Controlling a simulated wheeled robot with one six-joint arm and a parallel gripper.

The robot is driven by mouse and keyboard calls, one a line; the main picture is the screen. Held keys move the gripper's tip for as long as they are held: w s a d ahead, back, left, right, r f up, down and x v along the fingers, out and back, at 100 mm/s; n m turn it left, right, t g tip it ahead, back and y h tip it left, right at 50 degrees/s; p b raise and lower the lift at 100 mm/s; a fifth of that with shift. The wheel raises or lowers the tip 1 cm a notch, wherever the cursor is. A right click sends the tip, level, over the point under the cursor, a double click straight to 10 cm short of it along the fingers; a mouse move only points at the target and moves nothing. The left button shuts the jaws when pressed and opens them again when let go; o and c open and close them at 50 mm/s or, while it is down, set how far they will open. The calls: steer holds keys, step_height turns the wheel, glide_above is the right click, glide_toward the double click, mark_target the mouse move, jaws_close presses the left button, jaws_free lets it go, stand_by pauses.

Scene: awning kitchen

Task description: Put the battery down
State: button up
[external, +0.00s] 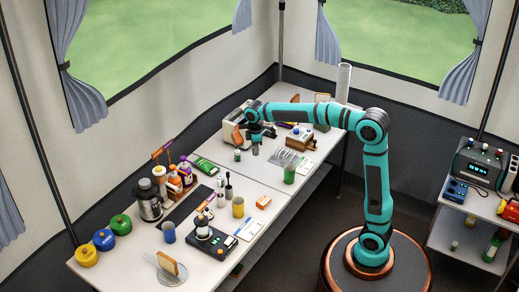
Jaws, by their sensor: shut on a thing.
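My gripper (256,140) is at the end of the teal arm, over the far part of the long white table (262,178). It points down and is shut on a small dark grey cylinder, which appears to be the battery (255,150). The battery is upright and close to the tabletop. I cannot tell whether it touches the table. The gripper fingers hide its upper part.
A small dark cylinder (237,155) stands just left of the battery. A cream toaster-like appliance (236,128) is behind it. Bare tabletop lies in front of the battery.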

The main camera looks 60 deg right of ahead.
steer(key=s+a+r+n, duration=0.1)
steer(key=s+a+n, duration=0.1)
steer(key=s+a, duration=0.7)
steer(key=n, duration=0.2)
glide_above(263, 200)
steer(key=shift+s+a+f, duration=0.1)
steer(key=shift+s+f, duration=0.05)
steer(key=shift+f, duration=4.6)
steer(key=shift+f, duration=0.15)
steer(key=o, duration=1)
steer(key=shift+o, duration=0.2)
step_height(263, 200, up, 12)
steer(key=shift+r, duration=0.2)
